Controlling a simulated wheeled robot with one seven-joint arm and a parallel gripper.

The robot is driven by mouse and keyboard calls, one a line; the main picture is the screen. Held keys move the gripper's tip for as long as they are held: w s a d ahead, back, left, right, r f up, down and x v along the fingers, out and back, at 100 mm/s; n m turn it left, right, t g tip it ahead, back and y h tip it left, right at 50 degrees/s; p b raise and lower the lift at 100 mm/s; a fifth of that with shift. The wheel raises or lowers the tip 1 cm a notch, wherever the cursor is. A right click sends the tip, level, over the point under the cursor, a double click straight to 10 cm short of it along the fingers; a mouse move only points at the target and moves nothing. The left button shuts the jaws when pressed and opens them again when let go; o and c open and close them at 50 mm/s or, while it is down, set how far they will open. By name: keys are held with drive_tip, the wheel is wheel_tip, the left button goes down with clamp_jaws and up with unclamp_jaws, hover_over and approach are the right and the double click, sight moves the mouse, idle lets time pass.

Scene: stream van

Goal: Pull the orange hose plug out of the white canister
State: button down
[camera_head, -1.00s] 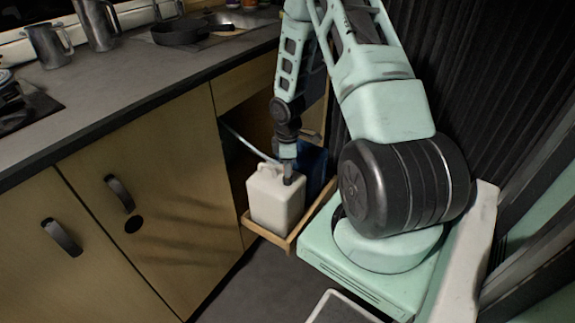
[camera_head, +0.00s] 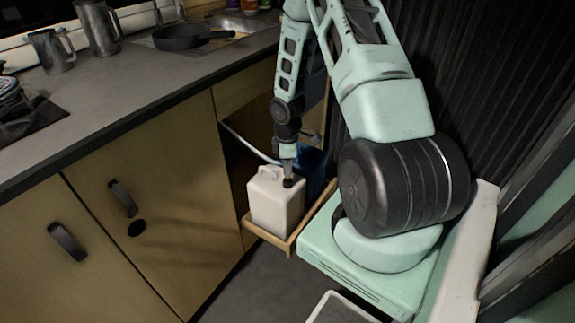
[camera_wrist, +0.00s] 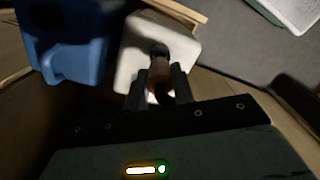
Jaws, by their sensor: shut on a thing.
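The white canister (camera_head: 272,204) stands upright on a wooden pull-out tray (camera_head: 262,231); its pale top also shows in the wrist view (camera_wrist: 190,55). My gripper (camera_head: 288,178) is above the canister's top, pointing down. In the wrist view my gripper (camera_wrist: 159,86) has its dark fingers closed around the dull orange plug (camera_wrist: 158,72). A dark round neck or opening (camera_wrist: 160,49) shows just beyond the plug. I cannot tell whether the plug's lower end is still inside it. In the head view the plug is hard to make out between the fingers.
A blue container (camera_wrist: 75,45) stands close beside the canister, partly behind my arm in the head view. A pale hose (camera_head: 245,143) runs from the open cabinet towards my gripper. The counter (camera_head: 150,75) and cabinet door (camera_head: 160,190) are to the left.

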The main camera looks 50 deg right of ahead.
drive_tip(key=shift+r, duration=0.1)
drive_tip(key=shift+r+p, duration=1.4)
drive_tip(key=shift+p, duration=0.3)
